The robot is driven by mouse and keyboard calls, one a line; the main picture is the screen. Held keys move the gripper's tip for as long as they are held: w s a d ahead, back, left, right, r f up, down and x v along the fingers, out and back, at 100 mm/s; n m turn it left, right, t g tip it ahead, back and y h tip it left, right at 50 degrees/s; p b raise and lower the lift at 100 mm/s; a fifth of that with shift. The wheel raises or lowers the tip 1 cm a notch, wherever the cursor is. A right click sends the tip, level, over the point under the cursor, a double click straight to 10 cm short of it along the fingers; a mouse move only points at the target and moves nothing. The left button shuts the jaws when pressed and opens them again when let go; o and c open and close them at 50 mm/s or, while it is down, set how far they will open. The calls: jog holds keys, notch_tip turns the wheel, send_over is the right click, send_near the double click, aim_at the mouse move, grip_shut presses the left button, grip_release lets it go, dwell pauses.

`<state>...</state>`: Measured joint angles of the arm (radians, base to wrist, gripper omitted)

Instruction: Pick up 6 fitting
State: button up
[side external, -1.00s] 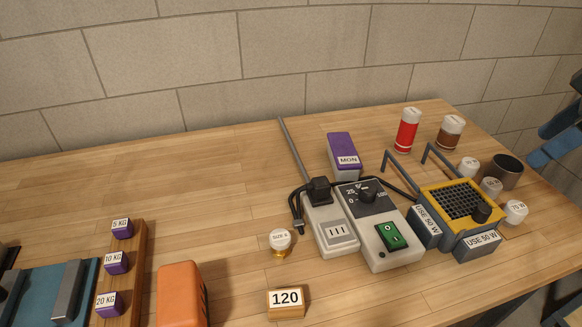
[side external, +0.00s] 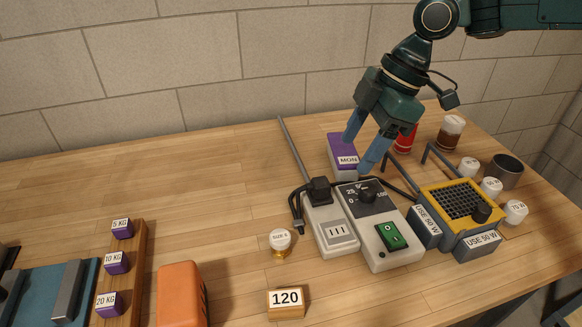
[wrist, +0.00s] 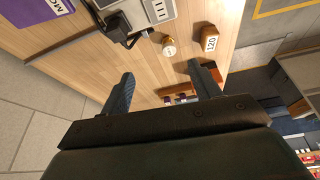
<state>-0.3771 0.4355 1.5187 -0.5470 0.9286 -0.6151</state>
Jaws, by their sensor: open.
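The fitting (side external: 280,241) stands upright on the table, with a white top whose label looks like "SIZE 6" and a brass-coloured base. It also shows in the wrist view (wrist: 169,47), beyond my fingertips. My gripper (side external: 360,152) is open and empty, up over the back of the table near the purple MON box (side external: 343,151). It is well apart from the fitting, behind it and to its right. In the wrist view my gripper (wrist: 160,70) has its two fingers spread wide.
A power strip (side external: 330,225) with a black plug and cord stands right of the fitting. A grey control box (side external: 380,225) is beside it. A block marked 120 (side external: 286,303) and an orange case (side external: 182,293) lie in front. Bare table lies left of the fitting.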

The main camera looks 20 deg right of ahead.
aim_at(282, 236)
jog(key=w+a+f+n+g, duration=0.1)
jog(key=a+f+n, duration=0.3)
jog(key=a+f, duration=0.3)
jog(key=shift+w+a+f+g, duration=0.2)
jog(key=shift+a+f+g, duration=0.2)
jog(key=shift+a, duration=0.3)
jog(key=shift+f, duration=0.15)
jog(key=shift+x, duration=4.2)
jog(key=shift+a, duration=0.1)
jog(key=shift+x, duration=2.55)
